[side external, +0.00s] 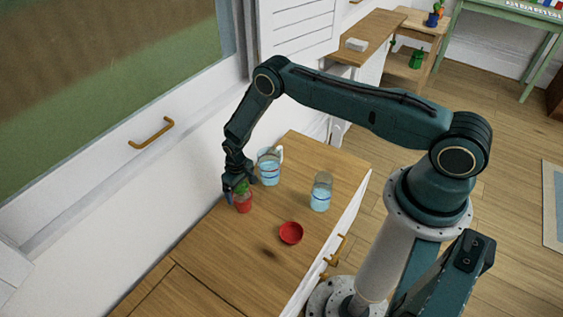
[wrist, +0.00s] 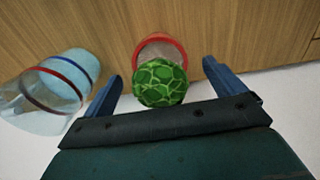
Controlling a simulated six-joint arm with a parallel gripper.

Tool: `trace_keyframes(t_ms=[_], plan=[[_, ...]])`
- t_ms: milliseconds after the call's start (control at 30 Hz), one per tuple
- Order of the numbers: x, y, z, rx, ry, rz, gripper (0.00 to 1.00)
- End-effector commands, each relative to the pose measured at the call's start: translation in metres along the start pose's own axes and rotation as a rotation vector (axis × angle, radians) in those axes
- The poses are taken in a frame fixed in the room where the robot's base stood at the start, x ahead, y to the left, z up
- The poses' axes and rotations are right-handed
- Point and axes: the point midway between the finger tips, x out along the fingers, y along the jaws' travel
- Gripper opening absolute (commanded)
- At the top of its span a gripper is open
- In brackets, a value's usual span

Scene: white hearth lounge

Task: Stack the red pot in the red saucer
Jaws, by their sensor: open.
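The red pot (side external: 243,204) stands on the wooden cabinet top near the wall, with a green plant in it. In the wrist view the round green plant (wrist: 160,83) covers much of the pot, and its red rim (wrist: 178,44) shows behind. My gripper (side external: 236,186) is at the pot, its blue fingers apart. In the wrist view the open gripper (wrist: 162,82) has one finger on each side of the plant, with gaps on both sides. The red saucer (side external: 291,233) lies empty on the cabinet top, to the right of and nearer than the pot.
A clear pitcher (side external: 269,167) with bluish contents stands close beside my gripper; it also shows at left in the wrist view (wrist: 50,90). A clear glass container (side external: 321,191) with blue contents stands right of it. The wood between pot and saucer is clear.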

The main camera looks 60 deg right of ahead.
Motion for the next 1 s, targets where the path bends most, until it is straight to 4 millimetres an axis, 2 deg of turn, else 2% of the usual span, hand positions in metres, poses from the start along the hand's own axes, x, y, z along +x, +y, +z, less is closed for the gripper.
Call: trace_keyframes(t_ms=[100, 300, 867, 1000], plan=[[0.014, 0.0, 0.001, 0.0, -0.001, 0.0, 0.95], [0.027, 0.0, 0.001, 0.0, -0.001, 0.0, 0.95], [0.028, 0.0, 0.0, 0.0, 0.0, 0.0, 0.95], [0.028, 0.0, 0.0, 0.0, 0.0, 0.0, 0.71]])
